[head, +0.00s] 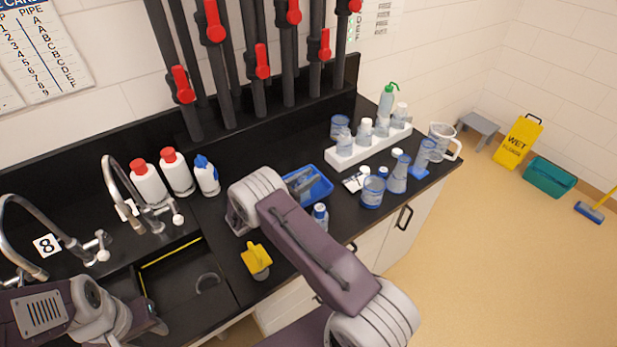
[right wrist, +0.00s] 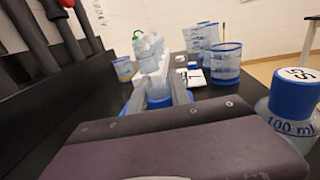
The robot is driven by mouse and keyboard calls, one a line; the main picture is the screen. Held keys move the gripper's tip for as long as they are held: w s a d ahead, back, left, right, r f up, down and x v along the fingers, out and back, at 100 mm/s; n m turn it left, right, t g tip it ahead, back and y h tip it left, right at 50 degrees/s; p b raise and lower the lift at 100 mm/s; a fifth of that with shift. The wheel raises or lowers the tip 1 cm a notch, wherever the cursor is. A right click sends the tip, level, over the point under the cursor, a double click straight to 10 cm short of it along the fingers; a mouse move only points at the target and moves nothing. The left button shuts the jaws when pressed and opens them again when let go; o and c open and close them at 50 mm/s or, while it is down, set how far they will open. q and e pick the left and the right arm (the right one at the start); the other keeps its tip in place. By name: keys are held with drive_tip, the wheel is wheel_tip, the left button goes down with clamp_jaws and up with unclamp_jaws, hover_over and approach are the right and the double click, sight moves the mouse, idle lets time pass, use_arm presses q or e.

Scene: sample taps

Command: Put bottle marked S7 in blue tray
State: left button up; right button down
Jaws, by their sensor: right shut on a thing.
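The blue tray (head: 318,188) lies on the black bench in the head view, partly covered by my right arm. My right gripper (head: 300,182) is at the tray; its fingers also show in the right wrist view (right wrist: 158,95). It is shut on a bluish thing (right wrist: 158,103), mostly hidden between the fingers; no mark on it is readable. A blue-capped bottle (right wrist: 294,105) marked 100 ml stands close at the right in the wrist view; its cap label looks like S5. It also shows beside the tray (head: 320,216). My left gripper (head: 150,318) is at the lower left, its fingers unclear.
A white rack (head: 345,160) with several bottles stands behind the tray. Blue-tinted beakers (head: 372,192) and a jug stand to the right. A yellow object (head: 256,260) lies near the front edge. Sink taps (head: 125,185) and red-capped bottles (head: 148,185) are at the left.

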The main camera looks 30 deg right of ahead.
use_arm(q)
drive_tip(key=shift+f, duration=0.2)
use_arm(e)
drive_tip(key=shift+f, duration=0.15)
use_arm(q)
drive_tip(key=shift+r, duration=0.1)
use_arm(e)
drive_tip(key=c, duration=1.2)
unclamp_jaws()
use_arm(q)
drive_tip(key=shift+r, duration=0.15)
use_arm(e)
drive_tip(key=shift+r, duration=0.25)
use_arm(q)
wheel_tip(320, 180, down, 3)
drive_tip(key=b, duration=0.3)
use_arm(e)
drive_tip(key=a, duration=0.3)
drive_tip(key=s+a, duration=0.1)
drive_tip(key=a, duration=0.3)
drive_tip(key=s+a, duration=0.1)
drive_tip(key=a, duration=0.3)
drive_tip(key=shift+s+a+f, duration=0.1)
drive_tip(key=shift+a, duration=0.1)
drive_tip(key=shift+s+a, duration=0.1)
drive_tip(key=shift+a, duration=0.1)
